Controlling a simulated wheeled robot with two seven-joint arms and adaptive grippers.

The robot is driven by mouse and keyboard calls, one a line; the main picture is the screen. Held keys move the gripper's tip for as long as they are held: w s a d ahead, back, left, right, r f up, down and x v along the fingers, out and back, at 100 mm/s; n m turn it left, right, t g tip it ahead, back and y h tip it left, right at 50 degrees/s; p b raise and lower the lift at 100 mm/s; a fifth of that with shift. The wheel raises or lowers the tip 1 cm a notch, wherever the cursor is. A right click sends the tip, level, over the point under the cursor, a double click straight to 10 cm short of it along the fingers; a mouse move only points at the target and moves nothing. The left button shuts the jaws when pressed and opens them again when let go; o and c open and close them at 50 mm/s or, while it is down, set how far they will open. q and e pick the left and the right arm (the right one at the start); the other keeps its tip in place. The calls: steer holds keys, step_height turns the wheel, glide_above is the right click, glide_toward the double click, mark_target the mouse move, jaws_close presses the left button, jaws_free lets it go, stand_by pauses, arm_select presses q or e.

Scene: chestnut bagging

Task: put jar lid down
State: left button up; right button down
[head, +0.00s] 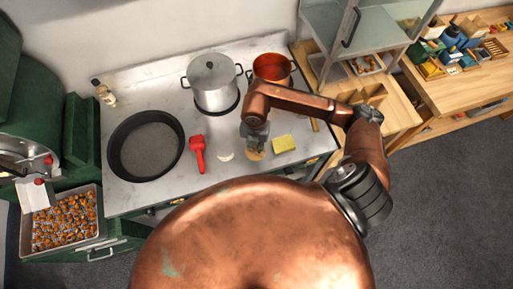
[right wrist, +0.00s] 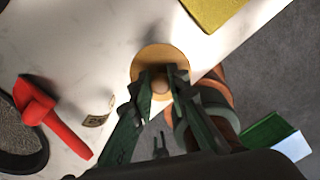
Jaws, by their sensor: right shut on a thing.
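The jar lid (head: 256,155) is a round, tan, wood-like disc near the front edge of the pale worktop. In the right wrist view the jar lid (right wrist: 147,62) shows a round knob on top. My right gripper (right wrist: 159,86) is shut on this knob, one dark green finger on each side. In the head view the right gripper (head: 255,142) points down over the worktop and partly covers the lid. I cannot tell whether the lid's underside touches the worktop. My left gripper is not in view.
A dark pan (head: 116,150), steel pot (head: 213,85) and red pot (head: 272,67) stand around. A chestnut tray (head: 99,218) is lower left.

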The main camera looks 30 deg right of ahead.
mark_target(256, 148)
steer(key=shift+w+d+f, duration=0.45)
steer(key=shift+f, duration=0.3)
step_height(256, 148, down, 3)
steer(key=shift+d+f+p, duration=0.1)
steer(key=shift+p, duration=0.25)
steer(key=shift+w+f, duration=0.1)
steer(key=shift+f, duration=0.15)
steer(key=c, duration=1.8)
jaws_free()
steer(key=shift+c, duration=0.2)
steer(key=shift+r, duration=0.35)
step_height(256, 148, up, 12)
steer(key=shift+f+b, duration=0.15)
steer(key=shift+b, duration=0.3)
